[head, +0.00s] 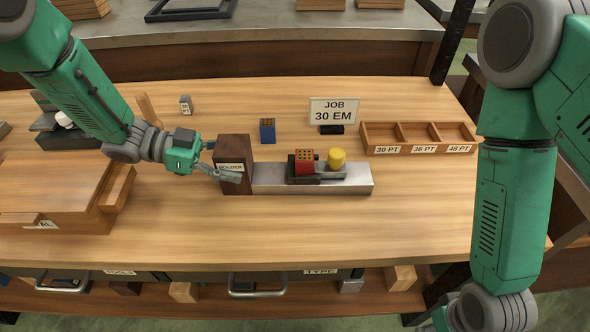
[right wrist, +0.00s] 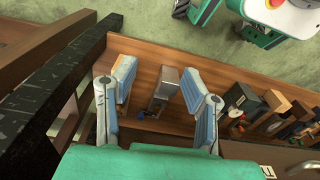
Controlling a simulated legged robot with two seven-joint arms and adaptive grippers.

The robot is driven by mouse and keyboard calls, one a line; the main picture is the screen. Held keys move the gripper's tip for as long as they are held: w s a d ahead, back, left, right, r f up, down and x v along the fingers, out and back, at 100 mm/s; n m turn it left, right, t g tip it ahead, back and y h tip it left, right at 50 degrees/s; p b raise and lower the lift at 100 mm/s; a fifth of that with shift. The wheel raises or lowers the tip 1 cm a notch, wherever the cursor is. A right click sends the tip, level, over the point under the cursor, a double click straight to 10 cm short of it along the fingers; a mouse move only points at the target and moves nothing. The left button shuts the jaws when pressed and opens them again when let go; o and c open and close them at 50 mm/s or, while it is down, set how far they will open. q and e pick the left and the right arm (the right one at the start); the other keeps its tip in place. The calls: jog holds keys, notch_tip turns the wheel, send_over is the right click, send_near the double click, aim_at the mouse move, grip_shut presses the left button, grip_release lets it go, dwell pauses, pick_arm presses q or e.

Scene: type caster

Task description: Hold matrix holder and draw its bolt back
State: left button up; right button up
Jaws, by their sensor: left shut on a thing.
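The matrix holder is a long grey metal bar (head: 265,178) on the bench, with a dark brown block (head: 235,150) labelled HOLDER at its left end. A red matrix (head: 304,161) with a grid of holes sits in a dark seat on it. A yellow knob (head: 337,158) stands to its right on a grey slide; I cannot tell whether it is the bolt's handle. My left gripper (head: 218,163) is shut on the brown block from the left. My right gripper (right wrist: 158,78) is open and empty in the right wrist view, low by the bench's front right; its fingers are outside the head view.
A blue matrix (head: 267,130) stands behind the holder. A JOB 30 EM sign (head: 333,113) and a tray with three compartments (head: 417,148) stand at the back right. A wooden case (head: 60,195) is at left. The bench front is clear. Below is a shelf holding several blocks.

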dwell(0.3)
jog(key=shift+o, duration=1.1)
jog(key=w+a+r+m+g+y, duration=0.1)
jog(key=a+r+g+y, duration=0.25)
jog(key=a+r, duration=0.4)
jog(key=w+a+r+m+g+y, duration=0.15)
jog(key=a+r+y, duration=0.25)
jog(key=a, duration=0.6)
jog(key=w+r+n, duration=0.1)
jog(key=w+r, duration=0.1)
jog(key=w+r+n+h, duration=0.1)
jog(key=w+r+n, duration=0.1)
jog(key=w, duration=0.1)
jog(key=w+d+r+n, duration=0.1)
jog(key=w+r+n, duration=0.1)
jog(key=shift+w+h, duration=0.25)
jog(key=shift+w, duration=0.15)
jog(key=w+d+r+n+t+h, duration=0.2)
jog(key=w+r+n, duration=0.1)
jog(key=w+r, duration=0.2)
jog(key=w+d+r+n+t+h, duration=0.1)
jog(key=w+d+r+n+h, duration=0.15)
jog(key=w+r, duration=0.3)
notch_tip(320, 180, up, 5)
jog(key=t+h, duration=0.1)
jog(key=h, duration=0.1)
send_over(336, 151)
jog(key=shift+y, duration=0.25)
notch_tip(336, 151, down, 12)
jog(key=shift+r, duration=0.15)
